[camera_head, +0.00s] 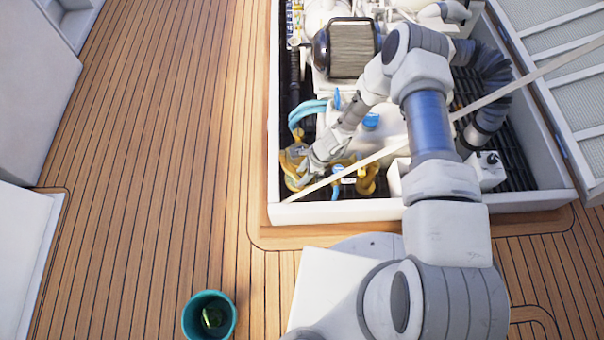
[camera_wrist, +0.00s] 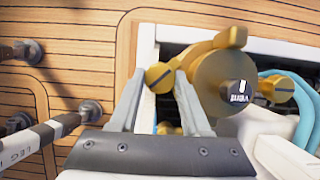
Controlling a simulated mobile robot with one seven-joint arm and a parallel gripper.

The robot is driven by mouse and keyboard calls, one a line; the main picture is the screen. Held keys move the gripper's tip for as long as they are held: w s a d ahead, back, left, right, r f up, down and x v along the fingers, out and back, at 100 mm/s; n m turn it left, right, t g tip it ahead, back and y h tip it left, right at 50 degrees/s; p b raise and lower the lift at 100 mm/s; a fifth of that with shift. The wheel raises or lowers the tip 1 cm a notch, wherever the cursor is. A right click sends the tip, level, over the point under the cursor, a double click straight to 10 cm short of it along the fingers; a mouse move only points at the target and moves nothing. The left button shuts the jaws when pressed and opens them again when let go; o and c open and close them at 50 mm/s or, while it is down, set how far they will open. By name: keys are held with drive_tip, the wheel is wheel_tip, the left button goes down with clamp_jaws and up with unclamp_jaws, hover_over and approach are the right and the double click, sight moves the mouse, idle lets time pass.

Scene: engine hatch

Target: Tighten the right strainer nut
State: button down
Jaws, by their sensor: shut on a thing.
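My gripper (camera_wrist: 165,82) is shut on the left-hand nut, which sits between the fingertips. In the head view my gripper (camera_head: 305,180) is at the strainer (camera_head: 291,160) in the near left corner of the hatch. The fingers hide part of the strainer's lower side.
The white hatch rim (camera_head: 345,212) runs close to my gripper. Light blue hoses (camera_head: 306,112) lie beside the strainer. A second brass fitting (camera_head: 367,180) stands to the right, and a teal bucket (camera_head: 209,318) stands on the open deck.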

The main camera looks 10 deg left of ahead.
drive_tip(key=m+t, duration=0.1)
drive_tip(key=m, duration=0.1)
drive_tip(key=m+t, duration=0.1)
drive_tip(key=m, duration=0.2)
drive_tip(key=shift+s, duration=0.2)
drive_tip(key=shift+m+t+p, duration=0.6)
drive_tip(key=shift+m+p, duration=0.2)
drive_tip(key=shift+m, duration=1.2)
drive_tip(key=shift+h, duration=0.3)
drive_tip(key=shift+c, duration=1.8)
unclamp_jaws()
drive_tip(key=p+v, duration=0.6)
drive_tip(key=v, duration=1.1)
drive_tip(key=shift+s+d, duration=0.2)
drive_tip(key=shift+s, duration=0.05)
drive_tip(key=shift+r, duration=0.1)
